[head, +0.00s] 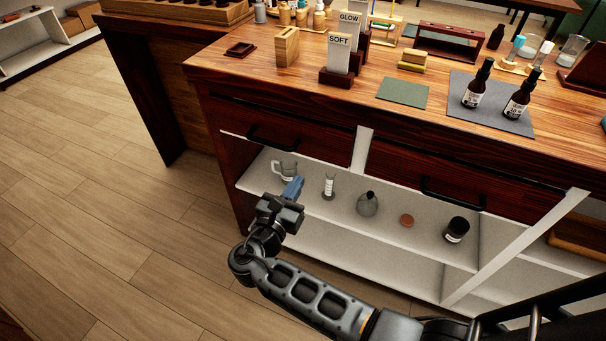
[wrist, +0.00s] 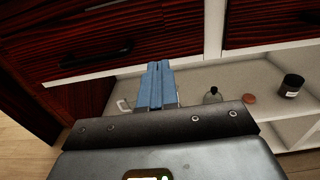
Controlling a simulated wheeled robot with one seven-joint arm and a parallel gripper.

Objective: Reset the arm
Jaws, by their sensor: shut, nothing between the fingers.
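My gripper (head: 293,188) is shut and empty, its blue fingers together. In the head view it is in front of the white shelf under the counter, near the shelf's left part. It also shows in the wrist view (wrist: 157,68), with the fingers pointing toward the drawer fronts and shelf. My arm reaches up from the lower right of the head view. I cannot tell how far the fingertips are from the shelf items.
On the shelf (head: 322,207) stand a glass mug (head: 287,168), a small glass cylinder (head: 329,186), a round flask (head: 367,204), a brown disc (head: 406,220) and a dark jar (head: 456,229). Dark drawers (head: 290,135) with black handles sit above. Open floor (head: 100,200) lies to the left.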

